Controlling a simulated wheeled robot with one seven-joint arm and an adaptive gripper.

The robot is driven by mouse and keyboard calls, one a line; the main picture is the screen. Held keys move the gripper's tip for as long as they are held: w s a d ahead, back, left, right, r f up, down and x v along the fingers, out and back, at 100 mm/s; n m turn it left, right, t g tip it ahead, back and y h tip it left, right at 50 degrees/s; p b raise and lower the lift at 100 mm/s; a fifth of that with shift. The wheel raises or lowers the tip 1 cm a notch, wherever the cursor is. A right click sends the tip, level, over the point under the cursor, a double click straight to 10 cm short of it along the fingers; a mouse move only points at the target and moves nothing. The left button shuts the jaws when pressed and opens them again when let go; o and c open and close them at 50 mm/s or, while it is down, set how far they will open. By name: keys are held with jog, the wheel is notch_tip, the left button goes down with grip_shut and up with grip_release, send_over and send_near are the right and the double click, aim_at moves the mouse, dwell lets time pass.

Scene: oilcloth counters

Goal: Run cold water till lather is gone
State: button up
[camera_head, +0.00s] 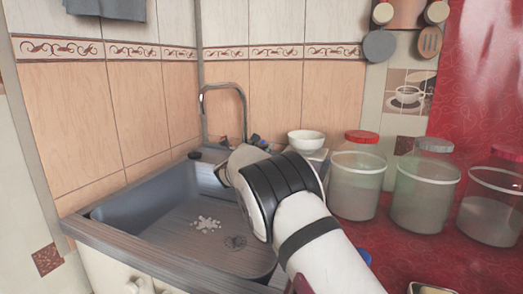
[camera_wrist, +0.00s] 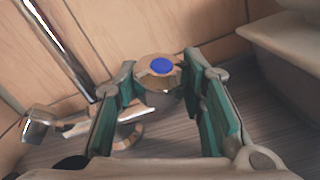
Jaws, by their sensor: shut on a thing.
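The cold tap knob, with a blue cap (camera_wrist: 161,66), sits between the teal pads of my gripper (camera_wrist: 159,84) in the wrist view. My gripper is shut on this knob. The chrome spout (camera_head: 243,100) arches over the grey sink (camera_head: 120,217) in the head view. I see no stream of water under its tip. A patch of white lather (camera_head: 206,224) lies on the sink floor, left of the drain (camera_head: 236,241). In the head view my arm hides most of the gripper and the knob.
A chrome fitting (camera_wrist: 38,124) is left of my gripper in the wrist view. A white bowl (camera_head: 306,139) stands close behind my arm. Lidded jars (camera_head: 356,180) line the red counter to the right. A small dark round object (camera_head: 194,155) lies at the sink's back rim.

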jog(key=n+t+y+b, duration=0.1)
jog(key=b, duration=0.2)
jog(key=n+y+b, duration=0.2)
jog(key=b, duration=0.3)
jog(key=shift+t, duration=0.4)
jog(key=o, duration=1.1)
jog(key=shift+o, duration=0.2)
jog(key=shift+s, duration=0.15)
jog(key=s+a+f, duration=0.1)
jog(key=s, duration=1)
jog(key=shift+s+a+f, duration=0.2)
jog(key=shift+s+a, duration=0.1)
jog(key=shift+a, duration=0.05)
